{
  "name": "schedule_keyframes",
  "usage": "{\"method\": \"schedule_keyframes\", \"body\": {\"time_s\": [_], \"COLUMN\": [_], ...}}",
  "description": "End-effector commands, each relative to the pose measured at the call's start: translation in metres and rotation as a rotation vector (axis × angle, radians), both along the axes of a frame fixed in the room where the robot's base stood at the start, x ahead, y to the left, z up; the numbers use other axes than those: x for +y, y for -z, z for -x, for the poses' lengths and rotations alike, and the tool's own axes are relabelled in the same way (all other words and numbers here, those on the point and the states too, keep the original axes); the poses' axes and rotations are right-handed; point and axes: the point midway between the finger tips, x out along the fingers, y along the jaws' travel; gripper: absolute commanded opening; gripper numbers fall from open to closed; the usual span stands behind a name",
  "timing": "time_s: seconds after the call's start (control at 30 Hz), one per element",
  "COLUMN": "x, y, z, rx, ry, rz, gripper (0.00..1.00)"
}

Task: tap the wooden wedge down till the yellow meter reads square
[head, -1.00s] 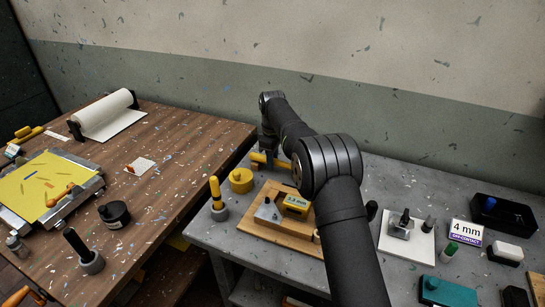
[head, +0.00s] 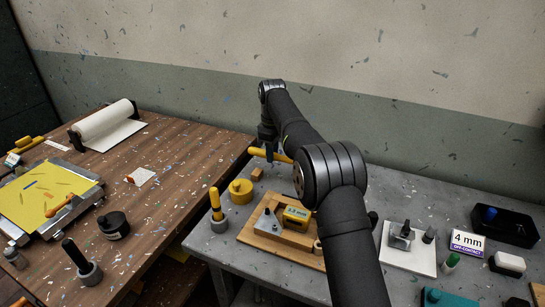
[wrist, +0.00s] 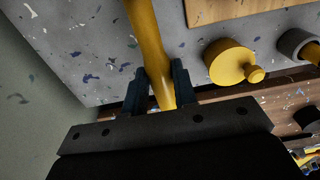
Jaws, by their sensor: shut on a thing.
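My gripper (head: 267,143) is shut on a yellow handle (head: 282,157), held above the back left of the grey bench. In the wrist view the fingers (wrist: 160,76) close on the yellow handle (wrist: 146,30); its far end runs out of the frame. The yellow meter (head: 297,214) sits on a wooden board (head: 262,240) beside a grey metal plate (head: 267,222); its reading is too small to tell. My arm hides part of the board.
A yellow round knobbed pot (head: 241,190) and a yellow-handled tool in a grey holder (head: 217,208) stand left of the board. A white plate with a metal fixture (head: 402,240), a "4 mm" sign (head: 467,242) and a black tray (head: 506,225) are at right.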

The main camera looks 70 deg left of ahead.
Motion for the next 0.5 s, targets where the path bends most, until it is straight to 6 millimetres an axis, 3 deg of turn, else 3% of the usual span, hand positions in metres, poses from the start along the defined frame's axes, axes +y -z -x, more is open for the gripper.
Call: {"method": "schedule_keyframes", "body": {"time_s": [0.33, 0.5], "x": [-0.001, -0.011], "y": [-0.002, -0.016], "z": [0.000, -0.003], "rx": [-0.001, -0.001], "ry": [-0.001, -0.023], "rz": [-0.001, -0.002], "gripper": [0.00, 0.00]}}
